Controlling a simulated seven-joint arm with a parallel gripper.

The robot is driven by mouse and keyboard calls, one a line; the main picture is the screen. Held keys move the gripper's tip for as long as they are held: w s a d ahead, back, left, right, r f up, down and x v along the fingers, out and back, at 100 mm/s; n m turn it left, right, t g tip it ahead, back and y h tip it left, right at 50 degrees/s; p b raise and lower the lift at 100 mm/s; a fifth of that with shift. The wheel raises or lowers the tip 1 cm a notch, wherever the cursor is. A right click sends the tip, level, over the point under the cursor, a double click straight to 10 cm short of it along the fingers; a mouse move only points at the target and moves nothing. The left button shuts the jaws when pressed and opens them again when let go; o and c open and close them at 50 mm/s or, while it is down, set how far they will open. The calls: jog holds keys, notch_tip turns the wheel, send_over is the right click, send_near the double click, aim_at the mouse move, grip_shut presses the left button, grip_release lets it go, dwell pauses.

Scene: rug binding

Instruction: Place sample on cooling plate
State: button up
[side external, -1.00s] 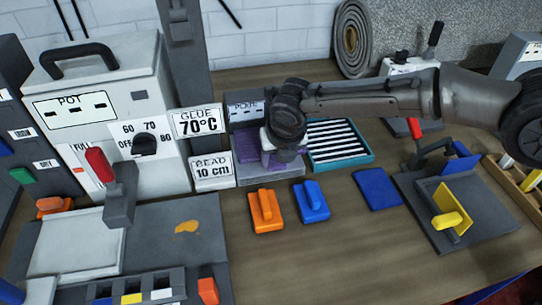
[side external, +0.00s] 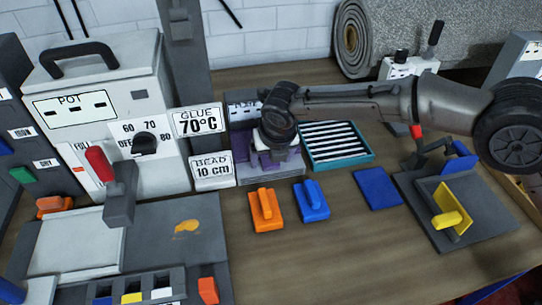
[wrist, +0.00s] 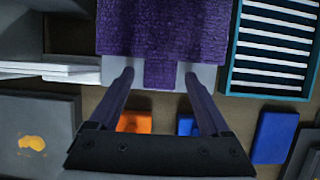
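The purple textured sample (wrist: 160,30) lies on a light grey block (wrist: 207,77), with a narrow tab (wrist: 158,75) sticking out toward my gripper. In the side view the sample (side external: 294,160) is partly hidden by my gripper (side external: 272,158). In the wrist view my gripper (wrist: 158,78) is open, with one finger on each side of the tab and a visible gap to it; whether the fingers are at its height I cannot tell. A teal tray with white slats (side external: 369,157), seemingly the cooling plate, stands just right of the sample; it also shows in the wrist view (wrist: 232,85).
An orange handled block (side external: 266,222) and a blue handled block (side external: 313,212) stand in front. A flat blue pad (side external: 377,189) lies below the tray. The glue pot (side external: 100,110) and the bead sign (side external: 212,172) are on the left. A grey clamp board (side external: 490,225) is at right.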

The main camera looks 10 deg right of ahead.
jog(key=v, duration=1.2)
jog(key=shift+r, duration=0.2)
